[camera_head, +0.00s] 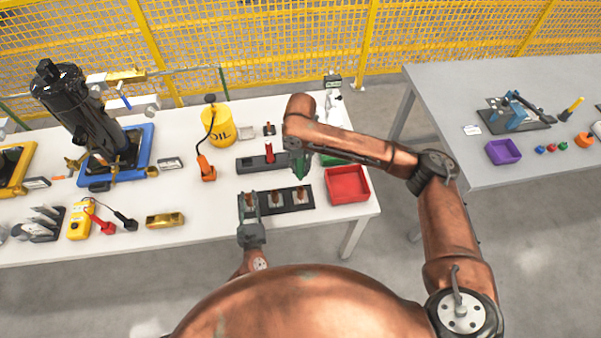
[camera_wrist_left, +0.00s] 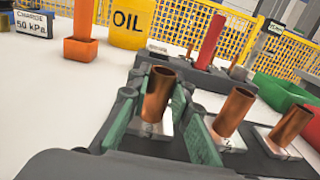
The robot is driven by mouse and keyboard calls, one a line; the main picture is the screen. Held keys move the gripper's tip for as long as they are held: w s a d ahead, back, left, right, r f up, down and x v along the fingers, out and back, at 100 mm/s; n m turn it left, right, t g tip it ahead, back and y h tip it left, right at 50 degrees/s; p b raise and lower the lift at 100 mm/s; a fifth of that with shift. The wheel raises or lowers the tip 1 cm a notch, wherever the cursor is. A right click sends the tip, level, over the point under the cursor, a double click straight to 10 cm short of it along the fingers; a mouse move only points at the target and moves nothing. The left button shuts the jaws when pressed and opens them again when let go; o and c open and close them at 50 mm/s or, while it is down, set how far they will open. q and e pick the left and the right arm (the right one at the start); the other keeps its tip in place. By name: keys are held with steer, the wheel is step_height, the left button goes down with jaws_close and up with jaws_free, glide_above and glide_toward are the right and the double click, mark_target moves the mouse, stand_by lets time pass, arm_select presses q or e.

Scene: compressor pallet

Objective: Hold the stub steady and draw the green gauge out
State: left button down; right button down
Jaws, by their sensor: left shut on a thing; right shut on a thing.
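A dark block (camera_head: 289,208) near the table's front edge holds three copper stubs on pale plates. My left gripper (camera_head: 249,198) is shut on the leftmost stub, which stands between its fingers in the left wrist view (camera_wrist_left: 157,93). The other two stubs (camera_wrist_left: 234,112) stand free to its right. Behind them is a dark gauge rack (camera_head: 250,163) with a red gauge (camera_head: 269,152) upright in it. My right gripper (camera_head: 300,158) is at the right end of this rack, shut on the green gauge (camera_head: 301,172). My right wrist hides the gauge's top, and I cannot tell whether its lower end is in the rack.
A red bin (camera_head: 347,185) stands right of the stub block, with a green bin (camera_head: 333,160) behind it. A brass piece (camera_head: 165,219) lies on the left table. A second table (camera_head: 480,90) is at right.

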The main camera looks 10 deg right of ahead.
arm_select(q)
steer(key=c, duration=1.7)
jaws_free()
steer(key=s, duration=1.2)
